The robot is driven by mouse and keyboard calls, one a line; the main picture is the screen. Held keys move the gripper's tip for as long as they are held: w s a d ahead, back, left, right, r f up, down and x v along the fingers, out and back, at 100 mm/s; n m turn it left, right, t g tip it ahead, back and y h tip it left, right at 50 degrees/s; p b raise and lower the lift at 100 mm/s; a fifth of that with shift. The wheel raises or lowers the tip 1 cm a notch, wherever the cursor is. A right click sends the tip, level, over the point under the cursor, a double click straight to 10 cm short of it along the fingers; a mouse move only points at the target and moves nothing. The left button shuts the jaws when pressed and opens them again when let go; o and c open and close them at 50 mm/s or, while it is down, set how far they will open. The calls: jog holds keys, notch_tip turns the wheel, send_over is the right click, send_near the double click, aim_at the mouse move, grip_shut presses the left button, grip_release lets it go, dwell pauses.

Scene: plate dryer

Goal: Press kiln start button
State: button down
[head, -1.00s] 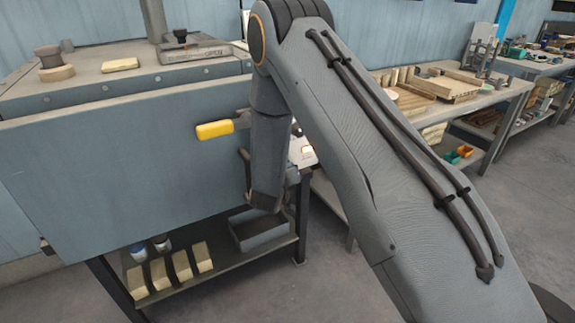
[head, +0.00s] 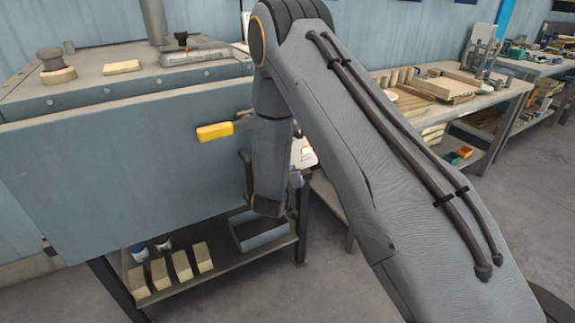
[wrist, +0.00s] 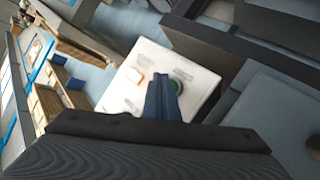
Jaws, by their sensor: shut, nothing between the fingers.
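The kiln control panel (wrist: 190,65) is a white plate, seen at an angle in the wrist view. A round green button with a dark ring (wrist: 178,85) sits on it. My gripper (wrist: 161,76) is shut and empty, with its fingertips over the panel just left of the button in the picture. They partly cover the button's left edge; I cannot tell whether they touch it. A small lit orange-and-white patch (wrist: 134,76) is left of the fingers. In the head view, the panel (head: 304,153) shows only in part behind my arm, and my gripper is mostly hidden.
The blue-grey kiln (head: 110,160) with a yellow handle (head: 215,132) fills the left of the head view. Below it, a shelf holds several pale bricks (head: 182,265) and a grey bin (head: 260,232). A workbench (head: 455,100) stands behind at right. The floor at right is clear.

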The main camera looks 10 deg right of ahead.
jog(key=shift+s, duration=0.1)
jog(key=shift+s+d+p, duration=0.25)
jog(key=shift+s+p, duration=0.1)
jog(key=shift+s, duration=0.4)
jog(key=shift+s+d+p, duration=0.25)
jog(key=shift+s+p, duration=0.1)
jog(key=shift+s, duration=0.45)
jog(key=shift+s+d+p, duration=0.25)
jog(key=shift+s+p, duration=0.1)
jog(key=shift+s, duration=0.4)
jog(key=s+a+r+g+y, duration=0.3)
jog(key=s+r+g+y, duration=0.25)
jog(key=s+r, duration=0.2)
jog(key=s+d+r+g, duration=0.1)
jog(key=s+r+g, duration=0.2)
jog(key=s, duration=1)
jog(key=s+d+r+g, duration=0.2)
jog(key=s+r+g, duration=0.2)
jog(key=s, duration=0.8)
jog(key=shift+s+d+y, duration=0.25)
jog(key=shift+s+y, duration=0.1)
